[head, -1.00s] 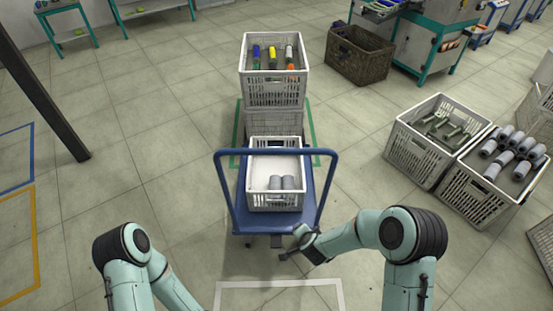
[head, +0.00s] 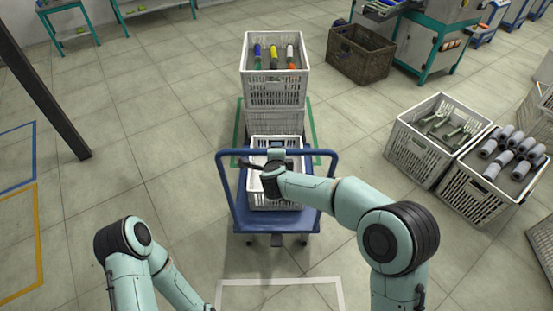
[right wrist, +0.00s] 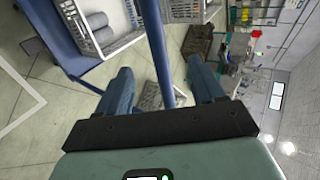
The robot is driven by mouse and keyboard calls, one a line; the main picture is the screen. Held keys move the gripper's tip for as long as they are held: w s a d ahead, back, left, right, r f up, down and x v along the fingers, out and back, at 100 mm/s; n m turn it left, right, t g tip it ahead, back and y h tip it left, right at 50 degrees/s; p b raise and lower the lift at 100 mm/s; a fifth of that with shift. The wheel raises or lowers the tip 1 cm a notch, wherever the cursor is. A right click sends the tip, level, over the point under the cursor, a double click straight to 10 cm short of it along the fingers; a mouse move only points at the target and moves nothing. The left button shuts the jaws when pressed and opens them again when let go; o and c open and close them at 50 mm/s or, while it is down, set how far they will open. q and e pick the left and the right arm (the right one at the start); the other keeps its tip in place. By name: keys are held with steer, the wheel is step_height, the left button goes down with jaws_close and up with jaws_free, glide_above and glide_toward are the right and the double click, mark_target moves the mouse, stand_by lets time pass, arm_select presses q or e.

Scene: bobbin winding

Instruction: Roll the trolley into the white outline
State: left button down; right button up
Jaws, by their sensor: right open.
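The blue trolley (head: 262,224) stands in the middle of the head view, its push handle (head: 318,153) towards me. A white crate (head: 253,190) rides on it; grey bobbins (right wrist: 95,20) in it show in the right wrist view. The white outline (head: 280,281) lies on the floor in front of the trolley, on my side, and the trolley is outside it. My right gripper (head: 266,170) is at the handle's top bar. In the right wrist view its fingers (right wrist: 160,88) are apart, with the blue bar (right wrist: 157,45) between them. My left arm is at lower left, its gripper out of view.
Stacked crates (head: 275,93) stand behind the trolley at a green floor outline (head: 313,125). Crates of parts (head: 409,152) are at right, a brown basket (head: 358,62) behind. A dark post (head: 45,100) stands at left. Floor around the white outline looks clear.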

arm_select(q)
steer(key=shift+w+r+p, duration=0.65)
steer(key=shift+w+r, duration=0.1)
steer(key=shift+r, duration=0.15)
arm_select(e)
steer(key=shift+x, duration=2.95)
jaws_close()
